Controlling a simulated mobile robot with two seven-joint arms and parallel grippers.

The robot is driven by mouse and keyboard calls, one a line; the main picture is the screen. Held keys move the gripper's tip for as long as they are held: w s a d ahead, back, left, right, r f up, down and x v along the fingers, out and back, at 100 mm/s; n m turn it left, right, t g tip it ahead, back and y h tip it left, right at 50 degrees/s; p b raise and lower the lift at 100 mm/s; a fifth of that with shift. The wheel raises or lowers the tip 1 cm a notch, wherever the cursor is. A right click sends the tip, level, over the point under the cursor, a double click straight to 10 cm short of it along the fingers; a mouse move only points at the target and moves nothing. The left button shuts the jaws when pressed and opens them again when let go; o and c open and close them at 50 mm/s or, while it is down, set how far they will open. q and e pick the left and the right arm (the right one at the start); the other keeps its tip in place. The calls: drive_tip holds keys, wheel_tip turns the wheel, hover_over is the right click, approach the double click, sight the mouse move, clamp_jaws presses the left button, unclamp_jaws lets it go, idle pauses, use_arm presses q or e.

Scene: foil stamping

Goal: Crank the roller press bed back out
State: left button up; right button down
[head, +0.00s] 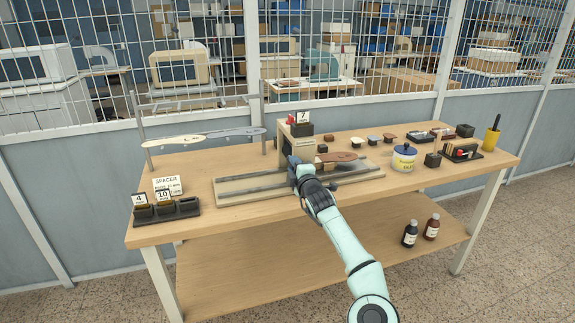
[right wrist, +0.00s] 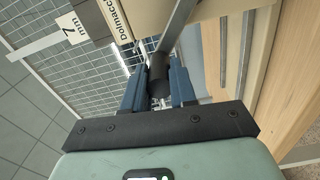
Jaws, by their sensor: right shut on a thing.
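The roller press (head: 302,146) is a beige housing standing mid-table, with a "7" card on top. Its long, low grey bed track (head: 245,186) runs left and right along the table. A brown leather-like piece (head: 343,157) lies just right of the housing; my arm partly covers the area in front. My right gripper (head: 296,168) is at the front of the press. In the right wrist view its blue fingers are shut on the black crank handle (right wrist: 158,75), which joins a grey metal crank arm (right wrist: 179,28). My left gripper is out of view.
A spacer rack (head: 165,210) with number cards stands front left. A rail with pale sole-shaped pieces (head: 205,137) stands at the back left. A glue pot (head: 403,158), small blocks and a yellow cup (head: 491,138) are to the right. Bottles (head: 410,234) stand on the lower shelf.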

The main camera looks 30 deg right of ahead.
drive_tip(key=s+d+r+m+p, duration=0.1)
drive_tip(key=d+r+m+p, duration=0.2)
drive_tip(key=m, duration=0.6)
drive_tip(key=shift+s+d+p, duration=0.2)
drive_tip(key=shift+d+p, duration=0.5)
drive_tip(key=shift+d, duration=0.7)
drive_tip(key=c, duration=0.9)
unclamp_jaws()
